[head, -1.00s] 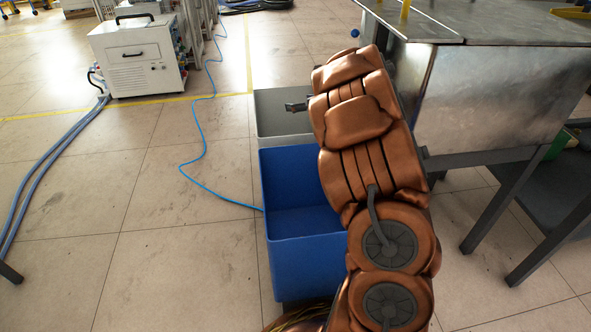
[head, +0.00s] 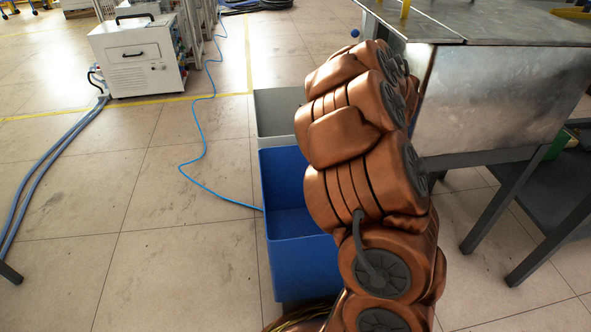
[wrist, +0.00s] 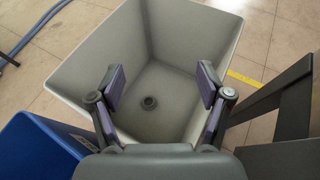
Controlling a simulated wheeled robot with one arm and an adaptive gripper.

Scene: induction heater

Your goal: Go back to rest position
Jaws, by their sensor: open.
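My gripper (wrist: 159,90) shows in the wrist view with its two fingers spread wide apart and nothing between them. It is over a grey bin (wrist: 175,28), whose inside looks empty apart from a small round dark spot on its floor. In the head view my copper-coloured arm reaches up beside the bins and hides my gripper. The grey bin (head: 278,108) shows there partly, behind the blue bin.
A blue bin (head: 298,262) stands in front of the grey bin, close to my arm. A metal table (head: 490,95) with dark legs is at the right. A white machine (head: 138,58) with hoses stands back left. A blue cable (head: 203,135) crosses the open floor.

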